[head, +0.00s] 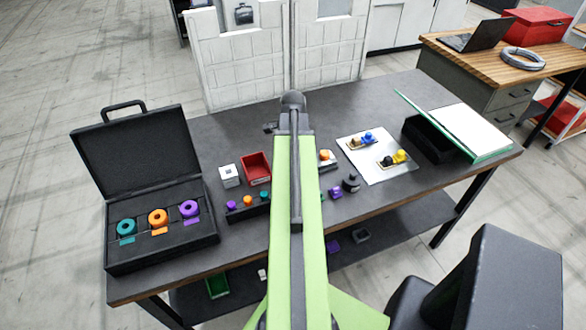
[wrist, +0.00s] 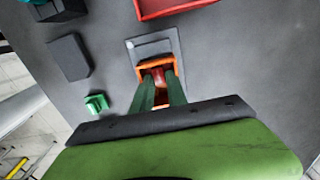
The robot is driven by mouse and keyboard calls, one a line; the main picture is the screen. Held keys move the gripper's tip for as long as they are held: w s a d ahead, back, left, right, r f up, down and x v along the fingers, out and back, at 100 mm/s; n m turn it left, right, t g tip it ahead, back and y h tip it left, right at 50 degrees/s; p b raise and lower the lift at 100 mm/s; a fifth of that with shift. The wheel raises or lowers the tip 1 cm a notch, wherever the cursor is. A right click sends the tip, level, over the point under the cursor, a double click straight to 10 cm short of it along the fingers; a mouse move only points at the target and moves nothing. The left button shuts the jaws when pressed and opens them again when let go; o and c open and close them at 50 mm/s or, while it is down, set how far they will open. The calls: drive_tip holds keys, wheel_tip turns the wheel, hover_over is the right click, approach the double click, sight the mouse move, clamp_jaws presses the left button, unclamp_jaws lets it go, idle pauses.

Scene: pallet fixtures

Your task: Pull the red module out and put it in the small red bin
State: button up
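In the wrist view, the red module (wrist: 158,76) sits inside an orange frame on a grey plate (wrist: 138,46). The two green fingers of my gripper (wrist: 160,88) reach down to it, one on each side, with red showing between them. I cannot tell whether they touch the module. In the head view my arm hides the gripper and the module. The small red bin (head: 257,167) stands on the table left of my arm; a red container edge (wrist: 175,8) at the top of the wrist view looks like it.
A white block (head: 229,175) stands left of the bin. An open black case (head: 160,252) with coloured rings is at the left. A white board (head: 378,170) with small parts and an open black box (head: 428,141) are at the right. A green part (wrist: 96,103) lies near the gripper.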

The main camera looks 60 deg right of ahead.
drive_tip(key=shift+f+b, duration=0.3)
drive_tip(key=shift+f, duration=0.1)
drive_tip(key=shift+r, duration=0.2)
idle(0.4)
clamp_jaws()
idle(1.6)
